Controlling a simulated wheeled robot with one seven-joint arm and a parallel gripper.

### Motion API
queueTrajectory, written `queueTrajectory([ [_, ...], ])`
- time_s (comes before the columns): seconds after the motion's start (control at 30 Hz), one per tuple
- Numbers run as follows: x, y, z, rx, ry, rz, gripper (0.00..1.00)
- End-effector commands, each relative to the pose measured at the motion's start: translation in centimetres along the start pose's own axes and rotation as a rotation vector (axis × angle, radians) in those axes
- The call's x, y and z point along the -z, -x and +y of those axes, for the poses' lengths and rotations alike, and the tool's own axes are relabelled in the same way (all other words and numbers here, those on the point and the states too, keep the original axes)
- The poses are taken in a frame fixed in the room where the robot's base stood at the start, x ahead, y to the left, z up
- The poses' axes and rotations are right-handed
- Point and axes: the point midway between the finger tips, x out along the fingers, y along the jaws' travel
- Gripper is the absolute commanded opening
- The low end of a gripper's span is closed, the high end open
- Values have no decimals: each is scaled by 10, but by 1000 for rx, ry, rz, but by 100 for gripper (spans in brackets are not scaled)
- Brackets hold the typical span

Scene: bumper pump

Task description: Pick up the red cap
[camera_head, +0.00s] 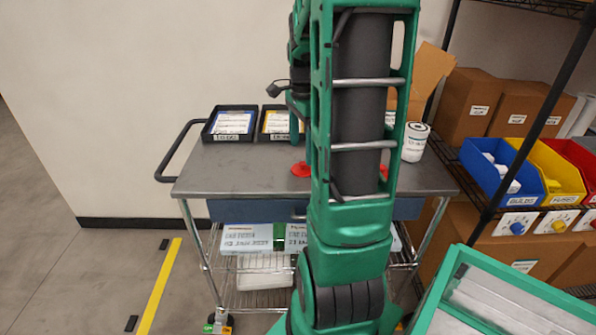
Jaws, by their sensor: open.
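A red cap (301,170) lies on the grey top of the cart (245,168), just left of my arm. Part of it may be hidden behind the arm. A second small red piece (383,171) shows at the arm's right edge; I cannot tell what it is. My gripper (296,135) is mostly hidden behind my own arm. Only a green finger part shows, above and behind the red cap in the picture. It is open, and I see nothing held. The gap between finger and cap cannot be judged.
Two black trays (229,136) with cards stand at the cart's back. A white canister (415,142) stands at its right, near an open cardboard box (430,75). A wire shelf with blue (498,170), yellow and red bins is at right. The cart top's left is clear.

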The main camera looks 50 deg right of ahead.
Motion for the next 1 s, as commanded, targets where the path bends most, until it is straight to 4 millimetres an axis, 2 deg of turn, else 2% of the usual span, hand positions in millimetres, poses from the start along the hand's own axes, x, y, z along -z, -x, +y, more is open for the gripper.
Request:
queueTrajectory([
  [0.33,0,-44,8,-3,1,-1,75],
  [0.67,-1,-50,7,0,2,0,75],
  [0.8,-1,-49,7,0,2,0,44],
  [0.87,-1,-49,7,0,2,0,32],
  [1.0,-1,-49,7,0,2,0,31],
])
